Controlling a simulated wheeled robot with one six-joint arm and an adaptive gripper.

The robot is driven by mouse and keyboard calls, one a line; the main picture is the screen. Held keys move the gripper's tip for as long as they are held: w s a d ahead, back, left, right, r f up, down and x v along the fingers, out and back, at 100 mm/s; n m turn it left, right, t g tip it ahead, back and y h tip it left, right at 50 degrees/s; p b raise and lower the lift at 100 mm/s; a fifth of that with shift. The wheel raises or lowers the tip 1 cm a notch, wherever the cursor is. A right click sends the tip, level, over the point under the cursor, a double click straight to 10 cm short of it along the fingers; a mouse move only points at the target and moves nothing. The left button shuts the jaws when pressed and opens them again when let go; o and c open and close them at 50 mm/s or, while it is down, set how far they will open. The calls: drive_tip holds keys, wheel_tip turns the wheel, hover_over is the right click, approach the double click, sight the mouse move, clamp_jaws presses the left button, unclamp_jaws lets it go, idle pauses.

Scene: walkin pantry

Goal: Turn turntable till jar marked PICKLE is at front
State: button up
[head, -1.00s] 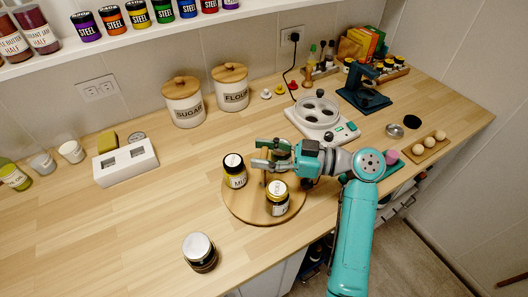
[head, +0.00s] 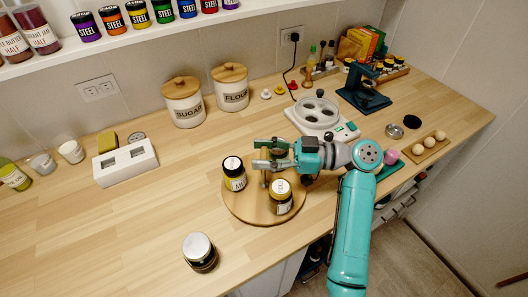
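The round wooden turntable (head: 245,209) sits near the counter's front edge. I cannot tell which jar is marked PICKLE. My gripper (head: 261,154) is over the back of the turntable, pointing left with its two fingers apart. An upright post (head: 264,181) shows below the fingers; I cannot tell whether they touch it. My gripper hides the turntable's back.
A dark jar with a silver lid (head: 200,252) stands on the counter at front left. A white cooker-like appliance (head: 319,118) stands behind my gripper. Sugar (head: 184,104) and flour (head: 231,90) canisters stand by the wall.

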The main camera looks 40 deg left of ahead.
drive_tip(key=o, duration=0.3)
drive_tip(key=v, duration=0.7)
drive_tip(key=shift+w+d, duration=0.15)
drive_tip(key=shift+d, duration=0.05)
idle(0.4)
